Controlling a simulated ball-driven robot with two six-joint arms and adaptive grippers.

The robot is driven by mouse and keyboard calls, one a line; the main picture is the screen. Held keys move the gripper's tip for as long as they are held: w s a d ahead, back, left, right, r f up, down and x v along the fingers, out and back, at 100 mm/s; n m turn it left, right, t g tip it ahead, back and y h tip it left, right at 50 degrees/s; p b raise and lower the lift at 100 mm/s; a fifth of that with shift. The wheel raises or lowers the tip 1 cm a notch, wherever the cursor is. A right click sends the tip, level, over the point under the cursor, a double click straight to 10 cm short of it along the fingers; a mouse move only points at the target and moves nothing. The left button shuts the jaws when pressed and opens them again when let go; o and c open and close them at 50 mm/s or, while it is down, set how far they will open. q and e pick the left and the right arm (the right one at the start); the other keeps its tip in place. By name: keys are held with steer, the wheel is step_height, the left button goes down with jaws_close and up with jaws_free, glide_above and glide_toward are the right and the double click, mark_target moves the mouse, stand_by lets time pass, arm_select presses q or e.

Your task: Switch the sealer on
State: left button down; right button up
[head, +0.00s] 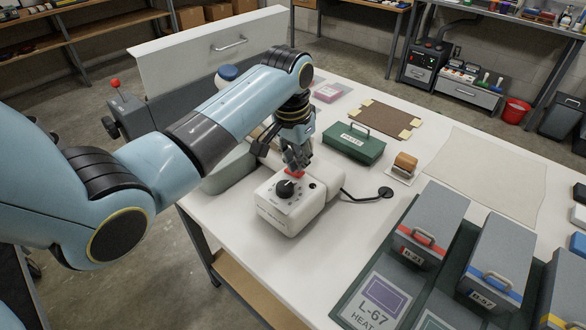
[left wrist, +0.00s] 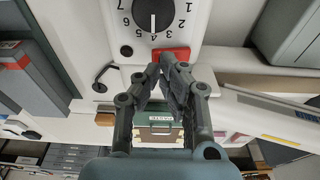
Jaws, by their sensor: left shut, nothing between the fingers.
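The sealer (head: 291,208) is a white box on the white table in the head view, with a black dial (head: 284,188) on top. Its red rocker switch (left wrist: 174,53) shows beside the numbered dial (left wrist: 152,18) in the left wrist view. My left gripper (head: 297,163) is shut and empty, pointing down at the red switch. In the left wrist view its fingertips (left wrist: 166,64) overlap the switch's edge and hide part of it. I cannot tell whether they touch it or which way the switch is set. My right gripper is not in view.
A black cable runs from the sealer to a round black grommet (head: 386,192). A green box (head: 353,143) and a wooden-handled stamp (head: 405,162) stand behind it. Grey boxes with coloured labels (head: 431,222) stand in a dark tray at the right. A cream sheet (head: 485,175) lies flat.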

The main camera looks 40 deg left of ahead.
mark_target(298, 172)
arm_select(q)
steer(key=shift+f+b, duration=0.3)
steer(key=shift+f, duration=0.45)
step_height(298, 172, up, 3)
steer(key=shift+f+p, duration=0.1)
steer(key=shift+p, duration=1.15)
steer(key=shift+r, duration=2.15)
